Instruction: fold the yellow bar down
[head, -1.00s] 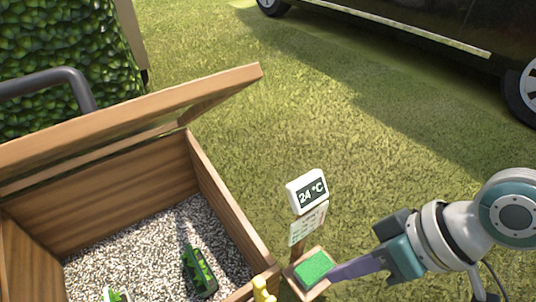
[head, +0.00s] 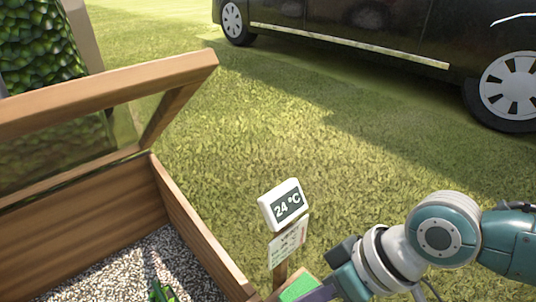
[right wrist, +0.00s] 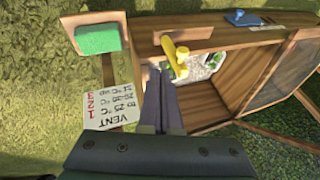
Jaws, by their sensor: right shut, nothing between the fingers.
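The yellow bar (right wrist: 169,47) shows in the right wrist view on the front edge of the wooden cold frame box (right wrist: 205,28). It stands out from the wood, with a rounded yellow end (right wrist: 180,71) toward the camera. My right gripper (right wrist: 158,68) is shut and empty, its fingertips right beside the bar; I cannot tell whether they touch it. In the head view the right gripper (head: 314,294) is at the bottom edge by the green pad (head: 298,288); the bar is out of that picture. My left gripper is not in view.
The box's glazed lid (head: 110,88) is propped open. A post carries a 24 °C display (head: 283,204) and a vent card (head: 289,241); the card also shows in the right wrist view (right wrist: 111,109). A blue piece (right wrist: 243,18) sits on the box edge. Grass beyond is clear up to a black car (head: 360,45).

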